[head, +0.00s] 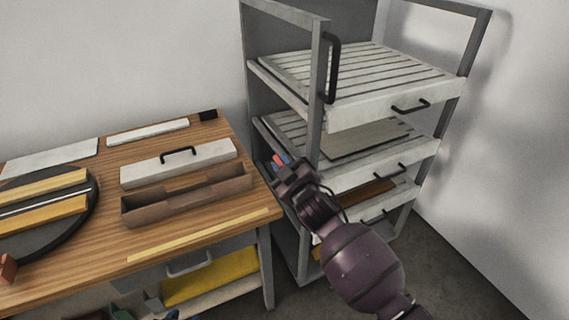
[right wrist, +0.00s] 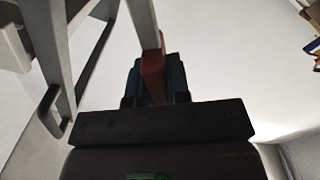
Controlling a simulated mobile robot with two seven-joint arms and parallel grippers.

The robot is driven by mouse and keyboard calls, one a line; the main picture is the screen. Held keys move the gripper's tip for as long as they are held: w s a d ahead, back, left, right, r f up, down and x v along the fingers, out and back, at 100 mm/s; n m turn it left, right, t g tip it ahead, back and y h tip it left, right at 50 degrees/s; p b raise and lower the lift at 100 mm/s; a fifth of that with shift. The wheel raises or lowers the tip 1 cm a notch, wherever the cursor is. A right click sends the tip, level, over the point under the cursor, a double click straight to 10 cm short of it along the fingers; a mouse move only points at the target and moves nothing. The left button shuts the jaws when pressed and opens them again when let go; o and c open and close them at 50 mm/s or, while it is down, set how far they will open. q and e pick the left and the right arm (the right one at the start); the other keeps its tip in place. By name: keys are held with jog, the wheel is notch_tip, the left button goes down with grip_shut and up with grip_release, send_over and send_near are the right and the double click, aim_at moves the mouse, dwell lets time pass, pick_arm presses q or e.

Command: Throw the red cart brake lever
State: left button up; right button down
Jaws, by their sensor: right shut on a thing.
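The red brake lever (right wrist: 153,72) stands between the two fingers of my right gripper (right wrist: 156,80) in the right wrist view, beside a grey post of the cart. My right gripper is shut on it. In the head view a small red piece of the lever (head: 283,159) shows just past the right gripper (head: 282,166), at the cart's left front post. The grey cart (head: 318,95) holds several slatted trays. The lever's lower part is hidden by my gripper. My left gripper is not in view.
A black handle (head: 333,68) is on the cart's front post. A white wall is at the right.

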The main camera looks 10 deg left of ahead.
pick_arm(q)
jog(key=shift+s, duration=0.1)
pick_arm(e)
jog(key=shift+f, duration=0.1)
jog(key=c, duration=1.1)
grip_release()
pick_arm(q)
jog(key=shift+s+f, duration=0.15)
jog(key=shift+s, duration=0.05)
pick_arm(e)
jog(key=shift+s+d, duration=0.4)
jog(key=shift+s, duration=0.1)
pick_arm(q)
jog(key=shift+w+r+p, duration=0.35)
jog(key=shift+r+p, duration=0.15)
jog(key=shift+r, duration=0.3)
pick_arm(e)
jog(key=v, duration=0.9)
jog(key=shift+s+d, duration=0.15)
jog(key=shift+s, duration=0.1)
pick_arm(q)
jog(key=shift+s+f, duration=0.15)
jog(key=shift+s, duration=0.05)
